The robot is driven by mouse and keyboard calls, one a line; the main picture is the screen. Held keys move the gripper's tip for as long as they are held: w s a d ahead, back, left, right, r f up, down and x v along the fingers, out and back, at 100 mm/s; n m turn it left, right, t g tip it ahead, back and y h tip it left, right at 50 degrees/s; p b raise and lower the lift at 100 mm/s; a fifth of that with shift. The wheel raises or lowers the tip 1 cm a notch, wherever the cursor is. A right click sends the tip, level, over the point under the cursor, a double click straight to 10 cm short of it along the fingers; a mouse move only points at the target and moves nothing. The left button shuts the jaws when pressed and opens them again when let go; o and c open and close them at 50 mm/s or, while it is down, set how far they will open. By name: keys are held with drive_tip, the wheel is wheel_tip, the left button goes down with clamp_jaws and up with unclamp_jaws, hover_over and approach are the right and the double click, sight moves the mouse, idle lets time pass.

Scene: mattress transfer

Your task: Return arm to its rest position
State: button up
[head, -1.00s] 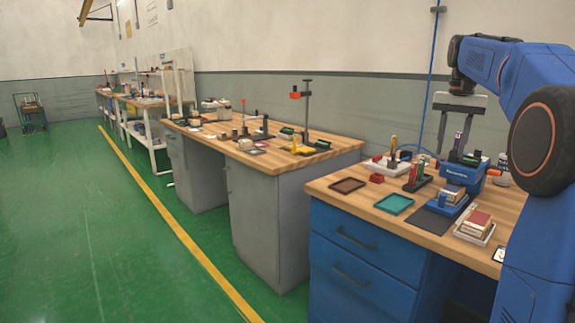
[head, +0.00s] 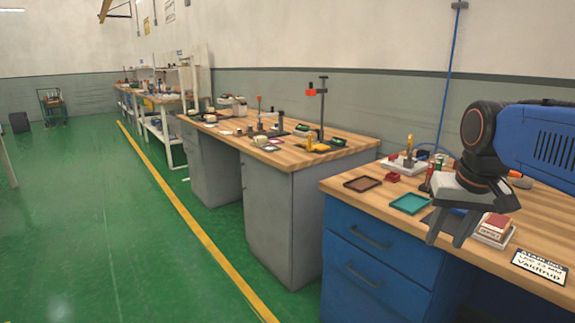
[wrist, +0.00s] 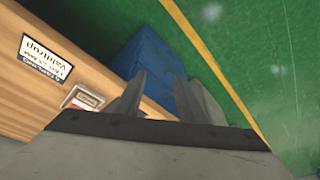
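My gripper (head: 451,226) hangs from my blue arm at the right of the head view, over the front edge of the blue workbench (head: 372,240). Its two grey fingers point down and stand apart, with nothing between them. In the wrist view the fingers (wrist: 155,98) also show apart and empty, with the blue bench front (wrist: 150,62) and green floor beyond. The gripper hides part of the bench top and some items on it in the head view.
A teal tray (head: 410,204), a brown tray (head: 362,184), a red-topped stack (head: 496,224) and a white sign (head: 540,266) lie on the bench. A grey workbench (head: 290,215) stands to the left. The green floor (head: 80,240) is open beyond the yellow line.

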drive_tip(key=s+a+f+n+t, duration=0.1)
drive_tip(key=s+a+f, duration=0.3)
drive_tip(key=s+f, duration=0.8)
drive_tip(key=shift+f+n+t, duration=0.3)
drive_tip(key=shift+f+n, duration=0.5)
drive_tip(key=shift+f, duration=0.15)
drive_tip(key=shift+s+a, duration=0.1)
idle(0.6)
